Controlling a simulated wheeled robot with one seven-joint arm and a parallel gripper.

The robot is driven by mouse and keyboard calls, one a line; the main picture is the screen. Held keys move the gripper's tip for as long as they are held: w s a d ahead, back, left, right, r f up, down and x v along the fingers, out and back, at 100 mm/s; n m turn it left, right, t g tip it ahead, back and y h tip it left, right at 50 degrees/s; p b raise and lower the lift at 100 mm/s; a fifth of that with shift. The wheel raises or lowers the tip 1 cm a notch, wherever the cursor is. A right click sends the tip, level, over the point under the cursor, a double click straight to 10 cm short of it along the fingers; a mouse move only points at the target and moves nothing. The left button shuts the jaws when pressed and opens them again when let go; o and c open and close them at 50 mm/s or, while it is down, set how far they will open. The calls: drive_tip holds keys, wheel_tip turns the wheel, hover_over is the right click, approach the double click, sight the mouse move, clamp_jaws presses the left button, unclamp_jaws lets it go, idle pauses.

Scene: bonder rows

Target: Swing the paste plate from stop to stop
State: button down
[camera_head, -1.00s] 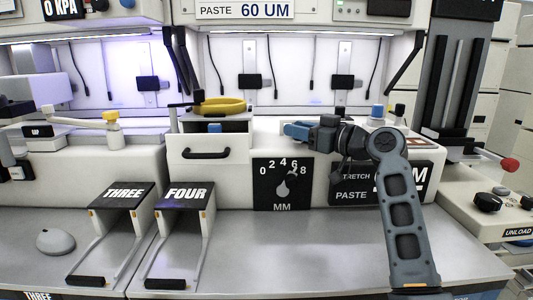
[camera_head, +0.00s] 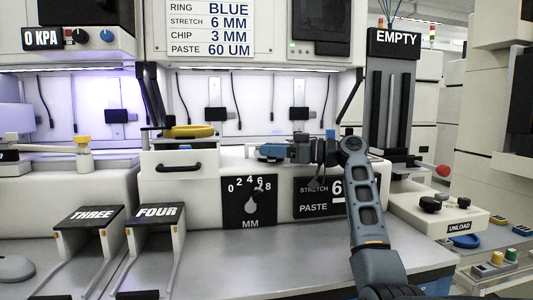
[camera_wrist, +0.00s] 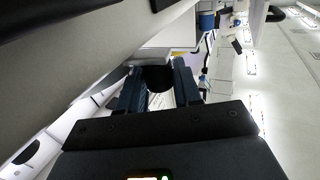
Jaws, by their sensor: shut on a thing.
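My gripper (camera_head: 262,151), with blue fingers, reaches left over the top of the white bench unit, above the dial panel. In the wrist view my gripper (camera_wrist: 158,84) has its two fingers on either side of a dark rounded piece (camera_wrist: 158,77), shut on it. The piece looks like a black knob or handle; in the head view the gripper hides it. I cannot make out the paste plate as a separate shape, nor its stops. A sign reading PASTE 60 UM (camera_head: 212,50) hangs above the bench.
A drawer (camera_head: 180,172) with a black handle is left of my gripper, a yellow ring (camera_head: 188,131) above it. The dial panel (camera_head: 249,202) and STRETCH/PASTE panel (camera_head: 318,198) are below. An unload box (camera_head: 437,212) is at right.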

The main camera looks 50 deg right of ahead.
drive_tip(key=c, duration=0.9)
unclamp_jaws()
drive_tip(key=shift+v, duration=3.85)
